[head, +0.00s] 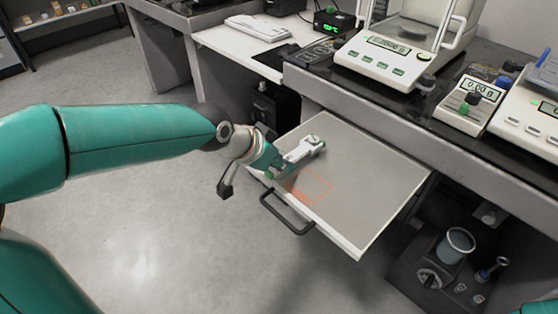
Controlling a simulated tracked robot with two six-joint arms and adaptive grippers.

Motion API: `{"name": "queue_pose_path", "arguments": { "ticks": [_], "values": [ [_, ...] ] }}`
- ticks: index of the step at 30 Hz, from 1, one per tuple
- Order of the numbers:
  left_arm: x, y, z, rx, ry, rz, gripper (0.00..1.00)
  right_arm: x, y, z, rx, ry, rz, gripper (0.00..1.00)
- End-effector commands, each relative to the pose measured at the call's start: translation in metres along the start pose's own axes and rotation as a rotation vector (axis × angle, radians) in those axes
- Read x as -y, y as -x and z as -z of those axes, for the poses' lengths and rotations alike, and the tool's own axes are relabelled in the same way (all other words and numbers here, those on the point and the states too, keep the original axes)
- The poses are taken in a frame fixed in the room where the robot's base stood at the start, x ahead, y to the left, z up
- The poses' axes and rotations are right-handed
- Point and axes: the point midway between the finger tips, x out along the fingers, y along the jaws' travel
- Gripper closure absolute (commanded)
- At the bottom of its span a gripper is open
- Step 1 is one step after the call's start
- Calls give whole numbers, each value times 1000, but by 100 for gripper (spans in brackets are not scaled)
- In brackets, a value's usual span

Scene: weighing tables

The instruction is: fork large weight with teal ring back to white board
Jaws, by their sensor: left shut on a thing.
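The white board (375,175) is a pulled-out, pale-topped shelf with a dark handle and an orange square outline near its front left. My left gripper (314,146) reaches over its left part, just behind the outline. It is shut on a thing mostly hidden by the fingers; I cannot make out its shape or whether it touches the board. I cannot clearly identify the large weight with the teal ring. My right gripper is out of view.
Above the board, a dark bench (325,80) carries a large balance (395,55) and a smaller scale (468,105) with a dark green object on it. Below right, a dark stand (415,270) holds a grey cup (455,245) and small parts. The board's right side is bare.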

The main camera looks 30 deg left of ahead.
Motion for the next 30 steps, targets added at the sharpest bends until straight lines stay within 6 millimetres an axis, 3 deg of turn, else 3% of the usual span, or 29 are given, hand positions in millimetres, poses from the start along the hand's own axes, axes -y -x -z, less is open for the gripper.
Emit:
{"name": "queue_pose_path", "arguments": {
  "ticks": [30],
  "values": [
    [0, 4, -4, -1, 0, 0, 100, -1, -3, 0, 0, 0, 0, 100]
  ]
}}
